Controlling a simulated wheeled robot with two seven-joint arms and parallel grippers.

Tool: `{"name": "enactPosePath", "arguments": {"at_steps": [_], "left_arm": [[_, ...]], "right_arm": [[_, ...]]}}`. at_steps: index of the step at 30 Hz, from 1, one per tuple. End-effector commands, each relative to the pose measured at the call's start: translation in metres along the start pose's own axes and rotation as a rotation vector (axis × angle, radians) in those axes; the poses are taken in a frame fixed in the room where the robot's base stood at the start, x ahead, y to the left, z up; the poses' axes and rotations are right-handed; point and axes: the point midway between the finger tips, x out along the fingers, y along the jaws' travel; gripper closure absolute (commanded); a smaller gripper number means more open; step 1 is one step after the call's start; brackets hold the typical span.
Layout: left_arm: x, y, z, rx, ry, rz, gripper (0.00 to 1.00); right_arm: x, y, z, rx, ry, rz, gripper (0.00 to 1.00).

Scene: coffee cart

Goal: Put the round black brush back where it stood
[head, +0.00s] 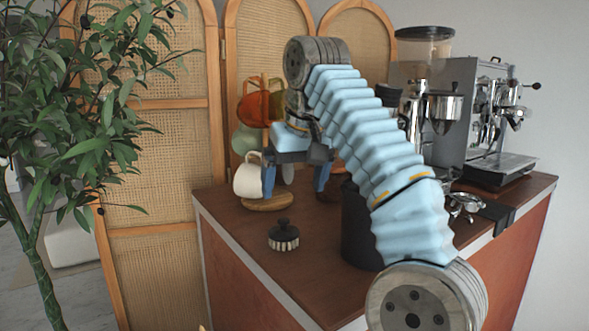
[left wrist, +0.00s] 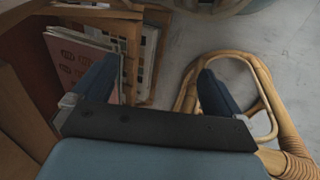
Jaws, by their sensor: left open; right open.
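The round black brush (head: 283,236) stands upright on the brown cart top (head: 250,222), near its front left, with its knob up and pale bristles down. My right gripper (head: 295,187) is open above and behind the brush, its blue fingers pointing down near the mug stand. Nothing shows between its fingers, and the brush is apart from it. My left gripper (left wrist: 160,85) is open and empty in the left wrist view, over the floor beside magazines and a rattan piece. It is not seen in the head view.
A wooden mug stand (head: 267,204) holds orange and green cups and a cream mug (head: 248,178). A black cylinder (head: 357,228) stands right of the brush, partly behind my right arm. A grinder, espresso machine (head: 497,168) and portafilter (head: 466,206) are at the right.

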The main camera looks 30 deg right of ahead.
Motion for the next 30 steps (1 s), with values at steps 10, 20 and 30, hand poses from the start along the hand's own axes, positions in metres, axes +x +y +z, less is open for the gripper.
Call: {"name": "enactPosePath", "arguments": {"at_steps": [10, 20, 30], "left_arm": [[0.0, 0.0, 0.0, 0.0, 0.0, 0.0, 0.0], [0.0, 0.0, 0.0, 0.0, 0.0, 0.0, 0.0], [0.0, 0.0, 0.0, 0.0, 0.0, 0.0, 0.0]], "right_arm": [[-0.02, -0.003, 0.001, -0.007, 0.01, 0.003, 0.07], [-0.022, -0.004, 0.002, -0.009, 0.011, 0.005, 0.07], [-0.022, -0.003, 0.002, -0.009, 0.011, 0.004, 0.07]]}}
